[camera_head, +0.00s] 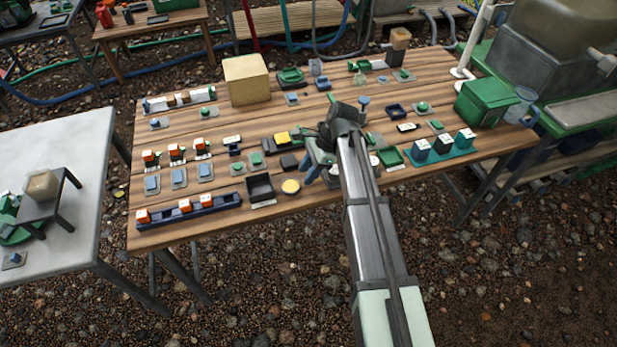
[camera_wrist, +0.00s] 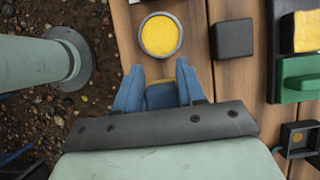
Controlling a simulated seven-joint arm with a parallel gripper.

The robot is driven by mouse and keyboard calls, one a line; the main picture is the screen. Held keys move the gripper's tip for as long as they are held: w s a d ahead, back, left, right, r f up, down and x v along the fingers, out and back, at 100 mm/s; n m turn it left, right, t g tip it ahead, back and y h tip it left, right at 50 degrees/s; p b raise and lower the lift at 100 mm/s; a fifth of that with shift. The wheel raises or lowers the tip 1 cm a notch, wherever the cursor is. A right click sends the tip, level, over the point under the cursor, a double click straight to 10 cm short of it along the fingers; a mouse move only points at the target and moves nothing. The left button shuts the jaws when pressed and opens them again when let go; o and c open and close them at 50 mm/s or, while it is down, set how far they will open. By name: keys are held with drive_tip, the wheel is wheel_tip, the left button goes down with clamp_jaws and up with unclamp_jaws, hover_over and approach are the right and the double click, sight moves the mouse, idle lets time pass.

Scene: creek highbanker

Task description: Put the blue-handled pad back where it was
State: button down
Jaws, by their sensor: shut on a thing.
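In the head view my gripper (camera_head: 318,170) is over the front edge of the wooden table (camera_head: 235,222), and the held piece cannot be made out there. A round grey dish with a yellow face (camera_wrist: 160,35) lies just beyond the fingertips; it also shows in the head view (camera_head: 291,186). I cannot tell which spot the pad came from.
A black block (camera_wrist: 233,38) sits right of the dish. An open black box (camera_head: 260,188) stands left of it. Small blue blocks on grey plates (camera_head: 179,178) and a blue rack (camera_head: 188,208) are further left. A green tray (camera_head: 390,157) is to the right. The table is crowded.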

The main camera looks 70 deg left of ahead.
drive_tip(key=shift+f, duration=1.6)
drive_tip(key=shift+f, duration=0.15)
drive_tip(key=c, duration=0.7)
unclamp_jaws()
drive_tip(key=shift+o, duration=0.2)
drive_tip(key=v, duration=1.2)
